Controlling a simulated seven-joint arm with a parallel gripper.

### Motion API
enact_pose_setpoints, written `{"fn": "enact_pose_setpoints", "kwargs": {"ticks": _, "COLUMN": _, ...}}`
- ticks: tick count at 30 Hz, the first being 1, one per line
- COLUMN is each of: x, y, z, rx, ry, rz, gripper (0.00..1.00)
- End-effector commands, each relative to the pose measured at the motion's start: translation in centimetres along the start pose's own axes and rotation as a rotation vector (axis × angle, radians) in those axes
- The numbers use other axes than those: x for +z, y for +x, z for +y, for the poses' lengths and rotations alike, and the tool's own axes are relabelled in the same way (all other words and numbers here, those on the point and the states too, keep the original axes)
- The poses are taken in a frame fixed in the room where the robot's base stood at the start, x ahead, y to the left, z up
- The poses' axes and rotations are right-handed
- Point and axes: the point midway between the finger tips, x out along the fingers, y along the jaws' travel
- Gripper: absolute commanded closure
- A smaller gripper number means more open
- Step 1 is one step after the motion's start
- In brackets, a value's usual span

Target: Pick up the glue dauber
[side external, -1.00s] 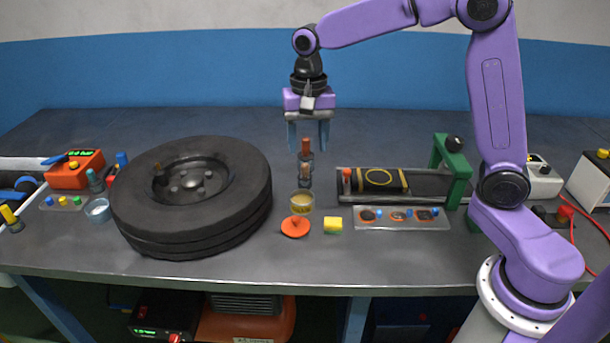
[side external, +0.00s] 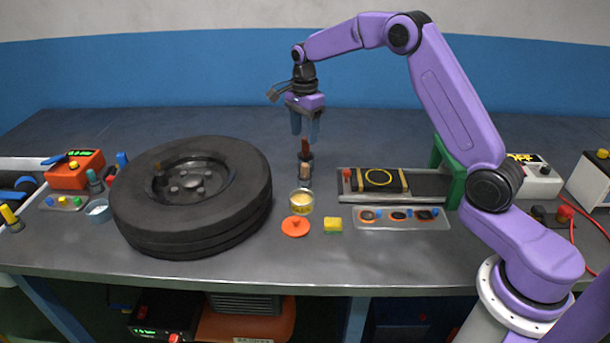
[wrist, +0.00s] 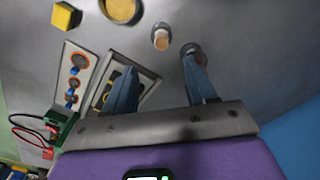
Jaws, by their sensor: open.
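An upright tool with a red-brown handle (side external: 305,147), which looks like the glue dauber, stands in a dark holder in the side view. My gripper (side external: 305,137) is open and empty just above that handle, its fingers pointing down. In the wrist view, the open fingers (wrist: 160,68) are spread apart. A dark round cup (wrist: 191,48) shows beyond the right fingertip, which partly covers it. The handle cannot be made out there.
A pinkish cylinder (side external: 305,172) stands close in front of the holder. Nearer are a tin of yellowish paste (side external: 301,203), a red lid (side external: 295,228) and a yellow-green block (side external: 333,225). A tire (side external: 190,225) stands left, a patch tray (side external: 388,225) right. The back of the table is clear.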

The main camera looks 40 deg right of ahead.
Motion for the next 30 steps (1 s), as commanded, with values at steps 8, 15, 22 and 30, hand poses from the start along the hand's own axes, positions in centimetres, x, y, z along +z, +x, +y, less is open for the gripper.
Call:
{"fn": "enact_pose_setpoints", "kwargs": {"ticks": 8, "x": 0.0, "y": 5.2, "z": 0.1, "rx": 0.005, "ry": -0.001, "rz": 0.0, "gripper": 0.44}}
{"fn": "enact_pose_setpoints", "kwargs": {"ticks": 15, "x": 0.0, "y": 7.1, "z": 0.0, "rx": 0.0, "ry": -0.001, "rz": 0.0, "gripper": 0.44}}
{"fn": "enact_pose_setpoints", "kwargs": {"ticks": 22, "x": -0.4, "y": 9.6, "z": -0.1, "rx": 0.004, "ry": -0.001, "rz": 0.0, "gripper": 0.44}}
{"fn": "enact_pose_setpoints", "kwargs": {"ticks": 30, "x": -0.4, "y": 12.2, "z": -0.2, "rx": -0.001, "ry": -0.002, "rz": 0.0, "gripper": 0.44}}
